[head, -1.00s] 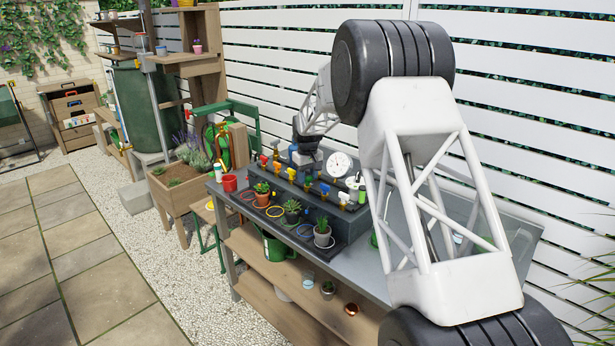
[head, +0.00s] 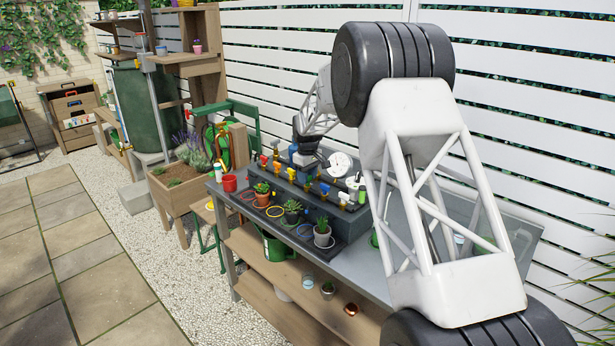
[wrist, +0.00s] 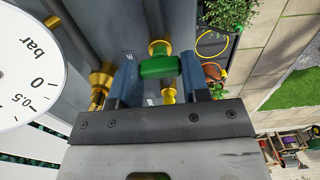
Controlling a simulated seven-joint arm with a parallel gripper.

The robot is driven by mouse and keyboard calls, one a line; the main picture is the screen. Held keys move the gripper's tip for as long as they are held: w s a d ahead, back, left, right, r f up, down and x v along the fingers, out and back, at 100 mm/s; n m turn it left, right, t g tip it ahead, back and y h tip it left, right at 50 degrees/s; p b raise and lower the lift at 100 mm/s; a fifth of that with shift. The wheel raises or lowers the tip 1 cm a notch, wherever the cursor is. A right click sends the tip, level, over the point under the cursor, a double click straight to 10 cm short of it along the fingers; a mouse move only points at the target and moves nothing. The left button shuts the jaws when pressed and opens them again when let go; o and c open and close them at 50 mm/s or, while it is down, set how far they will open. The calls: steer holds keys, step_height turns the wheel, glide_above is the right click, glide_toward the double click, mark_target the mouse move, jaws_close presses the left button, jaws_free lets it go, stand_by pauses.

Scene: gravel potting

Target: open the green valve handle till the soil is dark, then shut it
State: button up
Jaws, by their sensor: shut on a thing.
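In the wrist view the green valve handle (wrist: 160,66) sits between the two blue-grey fingers of my gripper (wrist: 161,82), which is shut on it. The handle lies crosswise to its brass valve (wrist: 158,48). In the head view my gripper (head: 308,162) is low over the row of coloured valves on the dark stepped bench unit, and I cannot make out the green handle there. Potted plants stand in front: an orange pot (head: 262,199), a dark pot (head: 292,217) and a grey pot (head: 322,239). How dark their soil is, I cannot tell.
A white pressure gauge (head: 341,164) stands close beside my gripper and fills the left of the wrist view (wrist: 22,70). Other brass valves (wrist: 101,82) are near the fingers. A red cup (head: 229,183) stands on the bench's left end. The bench's right part is partly hidden by my arm.

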steer(key=o, duration=0.9)
steer(key=shift+r, duration=0.1)
steer(key=shift+r, duration=3.85)
